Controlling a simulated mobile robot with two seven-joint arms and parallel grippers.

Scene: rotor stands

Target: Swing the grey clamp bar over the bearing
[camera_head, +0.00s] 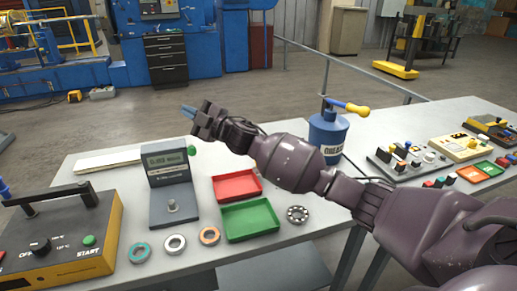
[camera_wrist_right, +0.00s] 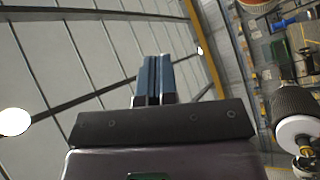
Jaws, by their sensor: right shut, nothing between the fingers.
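I see no bearing under the bar. A ball bearing (camera_head: 297,214) lies flat on the table right of the green tray. My right gripper (camera_head: 188,110) is shut and empty, raised above the grey display stand, well right of the bar. Its blue fingers (camera_wrist_right: 155,80) are together in the wrist view. My left gripper is out of view.
Several rings, including a steel one (camera_head: 174,244), lie along the table's front. Green (camera_head: 250,220) and red (camera_head: 237,186) trays, the display stand (camera_head: 168,175) and a blue grease can (camera_head: 327,135) stand nearby. A pale flat strip (camera_head: 108,160) lies at the back left.

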